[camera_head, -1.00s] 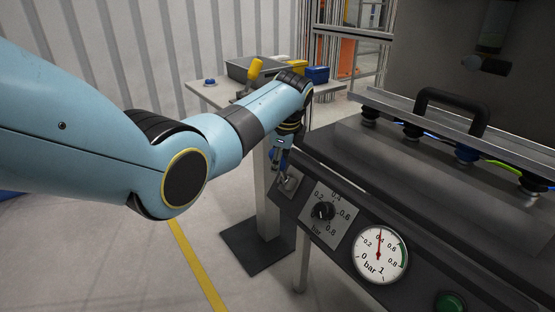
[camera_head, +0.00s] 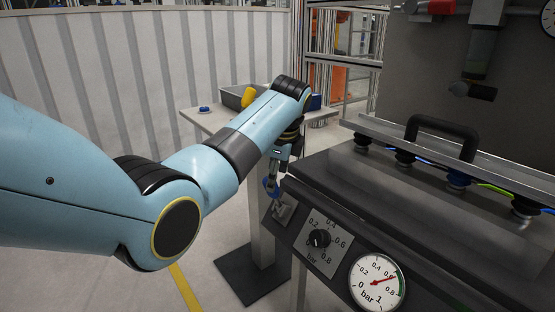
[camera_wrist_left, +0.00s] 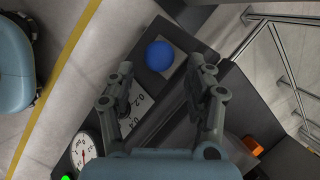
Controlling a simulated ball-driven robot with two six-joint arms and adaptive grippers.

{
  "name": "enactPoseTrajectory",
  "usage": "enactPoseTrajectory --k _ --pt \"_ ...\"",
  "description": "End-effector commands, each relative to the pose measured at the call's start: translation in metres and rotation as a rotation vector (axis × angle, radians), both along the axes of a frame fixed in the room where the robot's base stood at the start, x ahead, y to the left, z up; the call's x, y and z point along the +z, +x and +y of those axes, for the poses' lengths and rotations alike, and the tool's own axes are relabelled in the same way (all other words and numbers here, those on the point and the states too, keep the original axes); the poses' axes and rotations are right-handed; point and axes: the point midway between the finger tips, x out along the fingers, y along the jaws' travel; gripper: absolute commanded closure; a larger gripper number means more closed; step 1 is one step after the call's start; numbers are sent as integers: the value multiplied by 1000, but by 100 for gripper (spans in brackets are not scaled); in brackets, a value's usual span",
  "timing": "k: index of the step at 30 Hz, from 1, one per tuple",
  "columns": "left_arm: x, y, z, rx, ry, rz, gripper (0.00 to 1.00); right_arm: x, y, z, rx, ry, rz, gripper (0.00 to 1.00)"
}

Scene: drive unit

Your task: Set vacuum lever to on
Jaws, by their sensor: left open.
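The vacuum lever has a blue ball knob (camera_head: 270,187) and rises from a small metal plate (camera_head: 283,210) at the left end of the dark control panel. The blue knob (camera_wrist_left: 160,56) shows large in the left wrist view, between and just beyond my left fingertips. My left gripper (camera_head: 273,178) is at the lever, and its fingers stand apart on either side of the knob. In the wrist view the left gripper (camera_wrist_left: 162,74) shows a clear gap between its fingers. Whether a finger touches the knob cannot be told. My right gripper is not in view.
Right of the lever are a black regulator dial (camera_head: 320,238) and a round bar gauge (camera_head: 377,282), its needle near 0.6 to 0.8. A suction-cup bar with a black handle (camera_head: 442,133) lies on the machine. A side table (camera_head: 205,119) stands behind.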

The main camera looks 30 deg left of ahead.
Motion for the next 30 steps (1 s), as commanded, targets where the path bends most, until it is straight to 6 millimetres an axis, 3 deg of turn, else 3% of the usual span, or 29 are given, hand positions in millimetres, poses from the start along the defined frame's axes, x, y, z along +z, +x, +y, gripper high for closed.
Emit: enactPoseTrajectory --k 6,12,30 --pt "43 -9 -12 0 -1 -2 46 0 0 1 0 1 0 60" --pt "61 -14 -17 0 0 1 46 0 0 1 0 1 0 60" --pt "58 -17 -18 1 0 10 46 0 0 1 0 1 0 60"
